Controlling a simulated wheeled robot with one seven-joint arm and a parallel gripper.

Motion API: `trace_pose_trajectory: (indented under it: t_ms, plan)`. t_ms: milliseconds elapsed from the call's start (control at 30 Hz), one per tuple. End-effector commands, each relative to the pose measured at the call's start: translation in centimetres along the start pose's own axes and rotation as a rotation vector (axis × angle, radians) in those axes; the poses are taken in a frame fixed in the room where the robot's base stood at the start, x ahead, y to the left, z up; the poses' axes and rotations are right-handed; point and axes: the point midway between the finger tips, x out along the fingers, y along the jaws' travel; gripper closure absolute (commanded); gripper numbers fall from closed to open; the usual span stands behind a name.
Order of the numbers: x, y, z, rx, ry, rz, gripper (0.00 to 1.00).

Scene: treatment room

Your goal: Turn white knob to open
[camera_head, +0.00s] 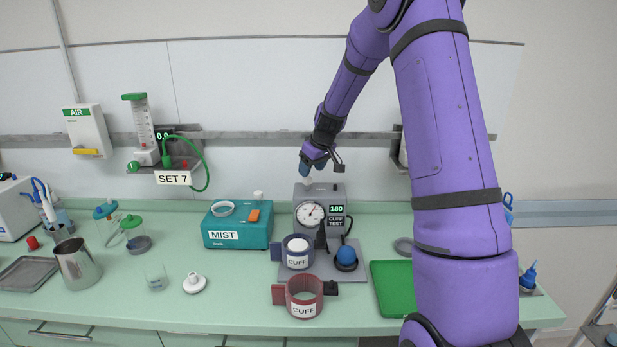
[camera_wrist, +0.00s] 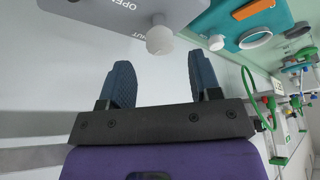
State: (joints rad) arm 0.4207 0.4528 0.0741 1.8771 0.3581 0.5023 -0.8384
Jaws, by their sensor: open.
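The white knob (camera_wrist: 160,40) sits on the grey cuff tester, whose top face (camera_wrist: 110,14) carries the words OPEN and SHUT in the wrist view. In the head view the knob (camera_head: 308,181) shows small on top of the grey tester (camera_head: 305,198), just below my gripper (camera_head: 305,170). In the wrist view my gripper (camera_wrist: 162,68) is open and empty, its two blue fingers apart. The knob appears beyond the fingertips, in line with the gap between them. I see no contact with it.
A teal MIST box (camera_head: 237,232) with its own white knob (camera_head: 258,196) stands left of the tester. A blue cuff (camera_head: 297,250), a red cuff (camera_head: 304,297) and a green tray (camera_head: 393,287) lie in front. A wall rail (camera_head: 250,139) runs behind my gripper.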

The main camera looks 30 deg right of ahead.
Motion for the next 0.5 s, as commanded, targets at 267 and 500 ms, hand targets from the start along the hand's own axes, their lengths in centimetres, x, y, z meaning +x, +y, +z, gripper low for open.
trace_pose_trajectory:
  t_ms: [267,500]
  plan:
    - [3.4,0.0,0.0,-0.001,0.000,0.000,0.42]
    - [4.0,0.0,0.0,-0.001,0.001,0.001,0.42]
